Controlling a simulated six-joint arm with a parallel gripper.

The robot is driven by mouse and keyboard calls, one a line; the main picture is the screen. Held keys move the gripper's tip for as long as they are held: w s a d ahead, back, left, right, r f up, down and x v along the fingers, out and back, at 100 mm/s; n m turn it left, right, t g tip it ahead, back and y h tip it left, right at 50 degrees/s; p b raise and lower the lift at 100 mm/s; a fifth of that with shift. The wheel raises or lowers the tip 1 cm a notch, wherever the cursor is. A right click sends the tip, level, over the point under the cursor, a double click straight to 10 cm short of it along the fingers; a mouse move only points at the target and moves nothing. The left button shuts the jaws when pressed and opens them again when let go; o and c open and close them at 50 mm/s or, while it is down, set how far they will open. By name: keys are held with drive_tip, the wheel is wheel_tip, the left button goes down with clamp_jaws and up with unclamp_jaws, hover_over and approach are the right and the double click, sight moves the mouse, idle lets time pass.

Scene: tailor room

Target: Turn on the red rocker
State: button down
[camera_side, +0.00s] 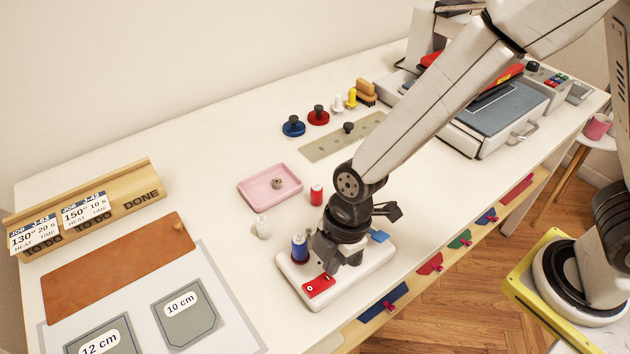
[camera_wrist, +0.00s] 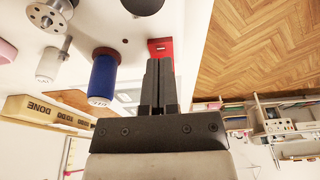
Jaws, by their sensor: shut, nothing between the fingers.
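The red rocker (camera_side: 319,287) sits at the front left corner of a white machine base (camera_side: 352,289). A small white mark shows on its top. In the wrist view the red rocker (camera_wrist: 161,47) shows just beyond the fingertips, partly covered by them. My gripper (camera_side: 330,268) is shut and empty, pointing down over the base just behind the rocker. In the wrist view the two dark fingers of my gripper (camera_wrist: 158,64) lie together. I cannot tell whether the tips touch the rocker.
A blue thread spool (camera_side: 299,247) stands on the base, close left of my gripper. A white spool (camera_side: 263,227), a red spool (camera_side: 316,195) and a pink tray (camera_side: 270,186) are behind. The table's front edge is near.

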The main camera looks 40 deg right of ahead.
drive_tip(key=shift+r, duration=0.2)
idle(0.3)
drive_tip(key=shift+v, duration=0.8)
drive_tip(key=d+v, duration=0.2)
drive_tip(key=v, duration=0.9)
drive_tip(key=shift+d, duration=0.45)
drive_tip(key=d+f+m+t+h, duration=0.1)
drive_tip(key=d+f+m, duration=0.2)
drive_tip(key=d+m, duration=0.6)
drive_tip(key=d+f+m+t+h, duration=0.1)
drive_tip(key=d+f+m, duration=0.2)
drive_tip(key=d+m, duration=0.6)
drive_tip(key=shift+w+d+f+t+h, duration=0.2)
drive_tip(key=shift+w+d+t+h, duration=0.1)
drive_tip(key=shift+w, duration=0.1)
